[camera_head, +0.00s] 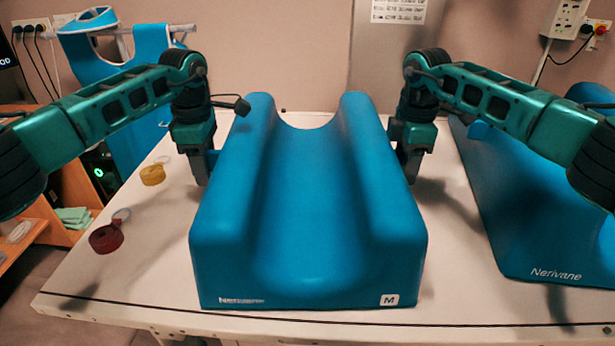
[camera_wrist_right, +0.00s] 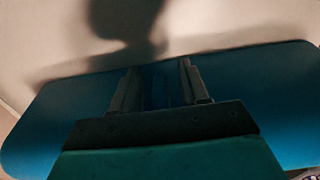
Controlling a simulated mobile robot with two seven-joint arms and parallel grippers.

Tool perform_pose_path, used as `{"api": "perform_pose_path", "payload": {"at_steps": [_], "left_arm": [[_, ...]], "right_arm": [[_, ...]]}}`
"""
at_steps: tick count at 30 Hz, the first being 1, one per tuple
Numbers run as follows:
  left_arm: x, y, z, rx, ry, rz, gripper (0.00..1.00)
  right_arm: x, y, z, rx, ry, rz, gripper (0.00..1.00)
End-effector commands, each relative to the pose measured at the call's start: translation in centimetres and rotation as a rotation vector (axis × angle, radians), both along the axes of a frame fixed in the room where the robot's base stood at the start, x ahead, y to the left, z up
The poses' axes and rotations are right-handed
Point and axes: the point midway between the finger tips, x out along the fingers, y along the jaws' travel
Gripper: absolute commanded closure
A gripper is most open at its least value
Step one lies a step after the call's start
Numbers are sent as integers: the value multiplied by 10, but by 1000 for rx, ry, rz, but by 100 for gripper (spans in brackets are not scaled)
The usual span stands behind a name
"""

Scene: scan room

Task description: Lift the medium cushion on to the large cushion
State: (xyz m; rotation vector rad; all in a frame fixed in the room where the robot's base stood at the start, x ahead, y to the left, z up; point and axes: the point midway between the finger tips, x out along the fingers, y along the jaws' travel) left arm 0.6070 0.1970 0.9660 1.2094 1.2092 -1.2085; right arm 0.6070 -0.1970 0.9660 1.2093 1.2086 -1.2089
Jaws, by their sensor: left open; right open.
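The medium cushion (camera_head: 312,220) is a blue block with a channel along its top and an "M" label at its front right corner. It appears to rest on the white table in the middle of the head view. The large cushion (camera_head: 545,225), also blue and marked "Nerivane", lies at the right, partly behind my right arm. My left gripper (camera_head: 203,170) is open, pointing down at the medium cushion's left side. My right gripper (camera_head: 406,168) is open at its right side; whether either touches is unclear. In the right wrist view, the open fingers (camera_wrist_right: 158,85) are against a blue cushion surface (camera_wrist_right: 60,115).
A blue apron (camera_head: 140,110) hangs on a rail at the back left. A wooden shelf (camera_head: 70,240) stands left. A table strip between the cushions is clear.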

Motion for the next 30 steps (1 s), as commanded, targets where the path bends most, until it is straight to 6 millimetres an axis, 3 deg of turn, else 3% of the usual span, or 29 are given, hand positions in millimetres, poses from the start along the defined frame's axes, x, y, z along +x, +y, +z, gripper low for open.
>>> {"api": "perform_pose_path", "payload": {"at_steps": [15,30], "left_arm": [[0,0,0,0,0,0,100],[0,0,1,-1,0,0,100]], "right_arm": [[0,0,0,0,0,0,100],[0,0,0,1,0,0,100]]}}
